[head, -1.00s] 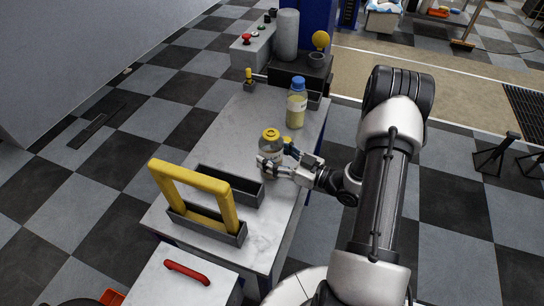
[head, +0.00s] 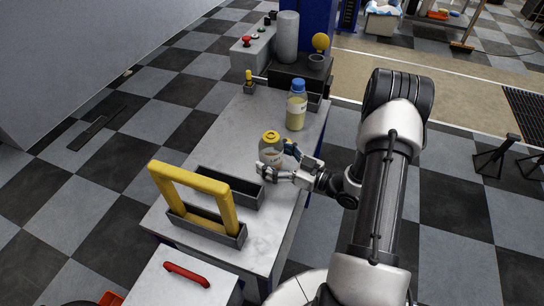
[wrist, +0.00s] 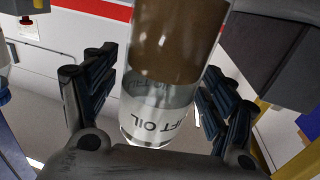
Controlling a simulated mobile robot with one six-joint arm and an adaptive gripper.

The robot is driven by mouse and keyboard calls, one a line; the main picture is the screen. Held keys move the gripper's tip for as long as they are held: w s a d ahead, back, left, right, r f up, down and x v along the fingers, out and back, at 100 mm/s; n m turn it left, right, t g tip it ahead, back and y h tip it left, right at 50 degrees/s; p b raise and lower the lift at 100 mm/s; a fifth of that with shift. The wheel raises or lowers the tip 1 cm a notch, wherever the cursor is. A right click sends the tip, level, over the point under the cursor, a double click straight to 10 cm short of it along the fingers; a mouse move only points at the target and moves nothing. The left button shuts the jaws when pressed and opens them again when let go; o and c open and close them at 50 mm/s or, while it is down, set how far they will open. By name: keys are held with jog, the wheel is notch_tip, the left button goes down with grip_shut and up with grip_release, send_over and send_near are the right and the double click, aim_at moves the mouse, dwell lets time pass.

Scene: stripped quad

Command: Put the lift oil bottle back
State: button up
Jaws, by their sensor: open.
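The lift oil bottle (head: 271,156), clear with a yellow cap, stands upright on the white bench top beside a dark grey open holder. In the wrist view the bottle (wrist: 165,95) shows brown contents above a clear lower part and a label reading "FT OIL". My gripper (head: 275,163) is open around the bottle, one finger on each side. In the wrist view a gap shows between the bottle and the finger pads on both sides of my gripper (wrist: 152,92).
A blue-capped bottle of yellowish liquid (head: 297,106) stands farther back on the bench. A dark grey holder (head: 236,188) is left of my gripper. A yellow frame (head: 162,182) stands in another holder (head: 205,228) in front. Clear bench top lies behind the dark holder.

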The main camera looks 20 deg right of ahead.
jog(key=shift+r, duration=0.2)
jog(key=p+v, duration=0.3)
jog(key=v, duration=0.9)
jog(key=w+d+r+g+h, duration=0.3)
jog(key=w+d+r+h, duration=0.15)
jog(key=w+h, duration=0.4)
notch_tip(320, 180, up, 14)
jog(key=a+m+g+h, duration=0.2)
jog(key=m+h, duration=0.1)
jog(key=h, duration=0.2)
jog(key=s+a+r+m+g+y, duration=0.1)
jog(key=s+a+r+m+g, duration=0.1)
jog(key=s+a, duration=0.7)
jog(key=s+a+r+m+g+y, duration=0.2)
jog(key=s+a, duration=0.8)
jog(key=s, duration=0.5)
jog(key=shift+s+a+r+g, duration=0.25)
jog(key=shift+s+r+g, duration=0.1)
jog(key=shift+g, duration=0.25)
